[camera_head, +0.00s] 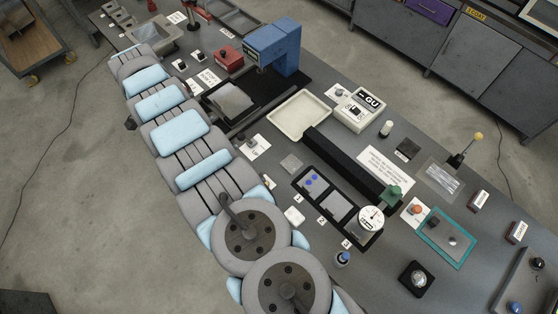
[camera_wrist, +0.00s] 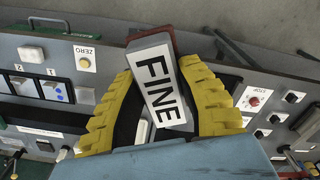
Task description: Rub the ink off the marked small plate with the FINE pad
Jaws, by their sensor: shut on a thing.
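In the wrist view the FINE pad (camera_wrist: 160,85), a white block lettered FINE with a reddish-brown edge at its far end, sits between the yellow fingers of my gripper (camera_wrist: 165,98). The gripper is shut on it. The marked small plate (camera_head: 311,182) bears blue ink spots and lies in the end slot of a black holder (camera_head: 325,223), by label 1. It also shows in the wrist view (camera_wrist: 55,93), left of the gripper and apart from the pad. My gripper and the pad cannot be made out in the head view.
A plain grey plate (camera_head: 337,207) lies in the slot beside the marked one. A white tray (camera_head: 300,116) and a blue machine (camera_head: 275,48) stand further back.

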